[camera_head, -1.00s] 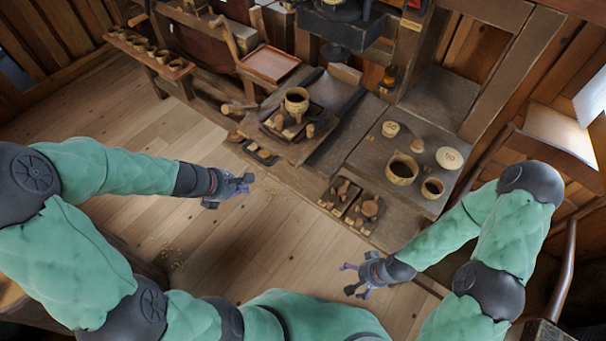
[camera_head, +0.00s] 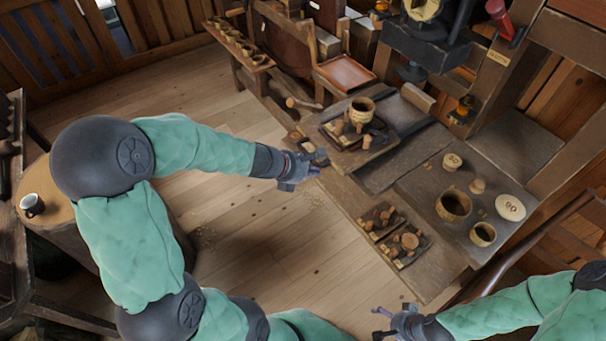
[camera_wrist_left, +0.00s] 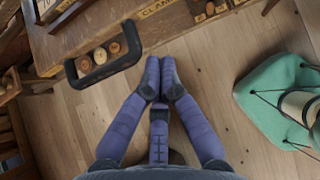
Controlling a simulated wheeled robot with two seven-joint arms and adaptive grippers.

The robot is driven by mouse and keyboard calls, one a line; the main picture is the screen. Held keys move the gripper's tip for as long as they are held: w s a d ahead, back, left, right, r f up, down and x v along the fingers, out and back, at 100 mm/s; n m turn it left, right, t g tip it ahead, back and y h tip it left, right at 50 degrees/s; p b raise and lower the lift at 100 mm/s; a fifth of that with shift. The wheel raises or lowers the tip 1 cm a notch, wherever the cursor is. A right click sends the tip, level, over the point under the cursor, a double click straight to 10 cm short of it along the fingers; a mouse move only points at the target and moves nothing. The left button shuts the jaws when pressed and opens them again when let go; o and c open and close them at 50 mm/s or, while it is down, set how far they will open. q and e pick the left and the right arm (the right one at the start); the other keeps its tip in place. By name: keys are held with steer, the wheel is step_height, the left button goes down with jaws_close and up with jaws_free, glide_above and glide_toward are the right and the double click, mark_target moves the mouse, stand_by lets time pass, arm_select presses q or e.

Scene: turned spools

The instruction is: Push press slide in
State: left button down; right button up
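My left gripper (camera_head: 308,163) is at the front edge of the bench, beside the near end of the press slide (camera_head: 338,153), a board carrying a cup (camera_head: 361,108) and small wooden pieces. In the left wrist view its fingers (camera_wrist_left: 161,72) are together and hold nothing visible. A dark U-shaped handle (camera_wrist_left: 108,73) sticks out from the bench edge to their left, with round wooden pieces inside its loop. The fingers look apart from it. The dark press (camera_head: 425,45) stands behind. My right gripper (camera_head: 390,323) is at the lower edge, its fingers spread and empty.
Two small trays (camera_head: 404,261) of wooden pieces lie on the bench front. Bowls (camera_head: 453,204), a round disc (camera_head: 510,207) and lidded pots stand to the right. A shelf of cups (camera_head: 238,45) is at the far left.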

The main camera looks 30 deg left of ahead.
arm_select(q)
steer(key=shift+w+d+f, duration=0.1)
steer(key=shift+w+d, duration=0.2)
steer(key=shift+w, duration=0.45)
steer(key=shift+w+d+f, duration=0.15)
steer(key=shift+w+d, duration=0.2)
steer(key=shift+w, duration=0.35)
steer(key=shift+w+d+f, duration=0.1)
steer(key=shift+w+d, duration=0.2)
steer(key=shift+w, duration=0.45)
arm_select(e)
steer(key=shift+f, duration=0.35)
